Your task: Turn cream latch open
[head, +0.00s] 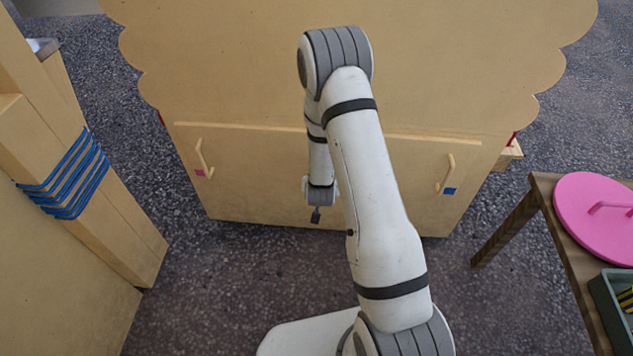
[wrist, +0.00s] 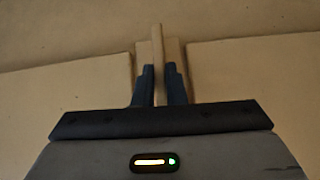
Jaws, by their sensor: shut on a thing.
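The cream latch (wrist: 157,45) is a narrow upright bar in the middle of the wrist view, in front of a paler block at the seam between two cream panels. My gripper (wrist: 159,70) is shut on it, with one dark finger on each side. The latch's upper end sticks out past the fingertips. In the head view my wrist hangs in front of the cream cabinet (head: 255,185); my arm hides the latch and the fingertips there.
The cabinet front has a left handle (head: 203,158) by a pink square and a right handle (head: 446,173) by a blue square. A wooden post with blue bands (head: 68,178) stands left. A table with a pink lid (head: 592,222) and a grey-green tray (head: 603,296) stands right.

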